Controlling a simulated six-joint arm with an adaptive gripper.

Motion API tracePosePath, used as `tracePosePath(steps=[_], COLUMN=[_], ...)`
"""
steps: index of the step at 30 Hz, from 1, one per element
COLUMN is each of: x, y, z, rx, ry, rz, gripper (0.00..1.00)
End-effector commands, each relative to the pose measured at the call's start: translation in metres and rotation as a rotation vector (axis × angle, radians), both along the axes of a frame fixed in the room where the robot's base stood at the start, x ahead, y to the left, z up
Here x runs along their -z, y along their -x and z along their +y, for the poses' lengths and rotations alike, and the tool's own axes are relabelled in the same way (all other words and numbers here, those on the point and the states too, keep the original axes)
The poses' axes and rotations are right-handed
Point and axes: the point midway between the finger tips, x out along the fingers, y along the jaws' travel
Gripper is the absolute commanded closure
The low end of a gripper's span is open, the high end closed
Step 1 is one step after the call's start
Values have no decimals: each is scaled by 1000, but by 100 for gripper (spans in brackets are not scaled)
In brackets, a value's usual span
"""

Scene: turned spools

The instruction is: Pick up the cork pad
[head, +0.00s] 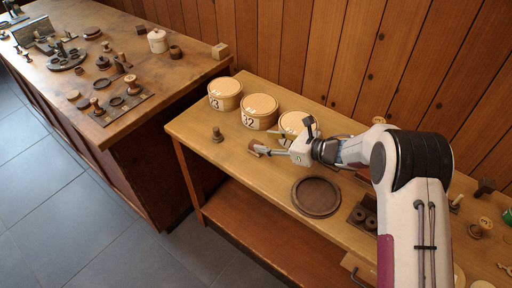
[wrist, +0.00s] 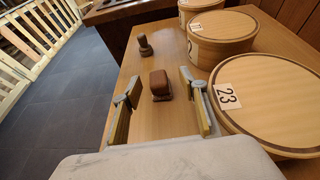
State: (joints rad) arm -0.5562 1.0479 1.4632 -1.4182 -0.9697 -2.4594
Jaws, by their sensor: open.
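My gripper (head: 266,150) is open above the near bench, in front of the round boxes. In the wrist view its two fingers (wrist: 160,79) stand on either side of a small brown block (wrist: 159,88) on a low base, with a gap on both sides. This block also shows at the fingertips in the head view (head: 256,144). I cannot tell for sure whether it is the cork pad; its top is smooth and rounded. A turned dark spool (wrist: 144,48) stands upright beyond it, also in the head view (head: 217,135).
Lidded round boxes (head: 225,103) with number labels line the back of the bench (head: 205,150); one box (wrist: 268,100) is close to the right finger. A dark round tray (head: 316,196) lies in front of my arm. Another bench (head: 180,77) holds several small turned pieces.

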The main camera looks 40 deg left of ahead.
Motion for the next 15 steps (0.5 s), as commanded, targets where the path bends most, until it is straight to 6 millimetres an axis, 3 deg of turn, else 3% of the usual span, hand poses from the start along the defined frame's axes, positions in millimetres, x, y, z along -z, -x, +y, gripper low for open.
tracePosePath(steps=[8, 15], x=[5, 22], y=[2, 9], z=[5, 24], rx=[-1, -1], ry=[0, 0], rz=[0, 2], gripper=[57, 57])
